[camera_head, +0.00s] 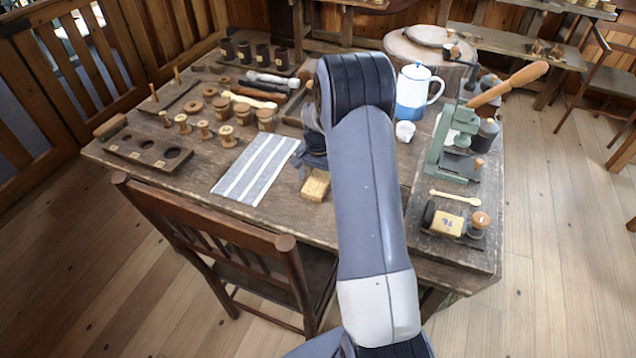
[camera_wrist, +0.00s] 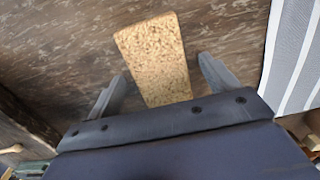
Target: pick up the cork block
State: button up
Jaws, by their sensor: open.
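The cork block (camera_wrist: 155,58) is a tan, speckled rectangular block lying on the dark wooden table. In the wrist view its near end lies between the two fingers of my gripper (camera_wrist: 162,90), which are apart with gaps on both sides. Whether the fingers are at the block's height or above it I cannot tell. In the head view the cork block (camera_head: 315,186) lies just left of my arm, near the table's front edge. My gripper (camera_head: 314,160) is mostly hidden behind my arm there, just above the block.
A striped grey cloth (camera_head: 256,168) lies left of the block. A wooden chair (camera_head: 225,240) stands against the table's front. Several spools (camera_head: 205,130) stand at the back left. A blue and white pot (camera_head: 413,92) and a green press (camera_head: 450,145) stand right of my arm.

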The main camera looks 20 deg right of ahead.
aim_at(318, 181)
jog(key=shift+f, duration=0.7)
jog(key=shift+c, duration=0.4)
jog(key=c, duration=1.1)
jog(key=shift+o, duration=0.2)
notch_tip(318, 181, up, 10)
jog(key=shift+b, duration=0.3)
jog(key=o, duration=0.5)
jog(key=c, duration=0.3)
jog(key=shift+s, duration=0.1)
